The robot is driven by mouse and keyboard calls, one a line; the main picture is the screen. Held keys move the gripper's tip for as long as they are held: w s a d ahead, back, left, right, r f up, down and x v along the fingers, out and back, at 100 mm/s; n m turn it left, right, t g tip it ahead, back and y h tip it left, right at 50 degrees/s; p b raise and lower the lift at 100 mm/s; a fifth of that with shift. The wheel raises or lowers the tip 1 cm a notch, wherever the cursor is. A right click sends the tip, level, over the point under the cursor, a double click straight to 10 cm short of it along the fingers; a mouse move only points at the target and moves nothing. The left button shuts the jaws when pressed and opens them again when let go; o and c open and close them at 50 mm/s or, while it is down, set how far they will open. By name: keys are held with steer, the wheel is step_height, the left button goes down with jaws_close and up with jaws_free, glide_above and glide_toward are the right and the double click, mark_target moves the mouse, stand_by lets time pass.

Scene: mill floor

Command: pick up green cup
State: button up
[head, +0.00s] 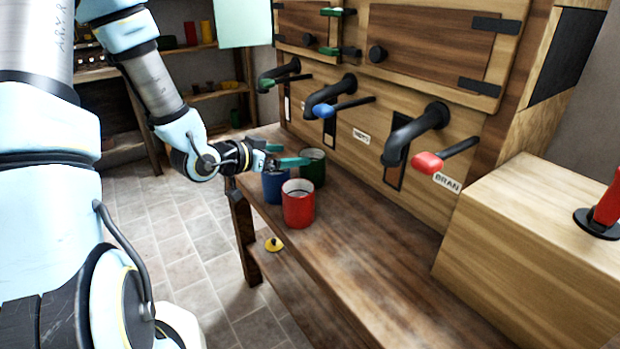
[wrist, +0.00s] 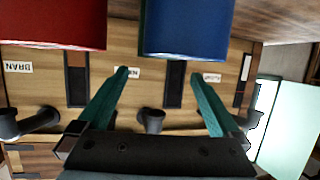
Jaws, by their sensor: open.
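The green cup (head: 313,168) stands on the wooden bench, farthest along toward the wall and partly hidden behind the other cups and my gripper. The blue cup (head: 275,186) stands just left of it and also shows at the top of the wrist view (wrist: 187,28). The red cup (head: 298,204) stands nearest to me and shows at the top left of the wrist view (wrist: 52,22). My gripper (head: 289,157) is above the blue cup, beside the green cup's rim. In the wrist view its green fingers (wrist: 161,74) are spread with nothing between them. The green cup cannot be made out there.
The wooden bench (head: 365,263) is clear to the right of the cups. Spouts with green, blue (head: 323,111) and red (head: 428,163) levers jut from the panel above it. A wooden box (head: 535,250) bounds the right end. A yellow object (head: 273,244) lies on the lower shelf.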

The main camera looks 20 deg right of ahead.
mark_target(321, 155)
steer(key=shift+f+p+x, duration=0.2)
steer(key=shift+p+x, duration=0.75)
steer(key=shift+x, duration=2.8)
steer(key=shift+s, duration=0.15)
jaws_close()
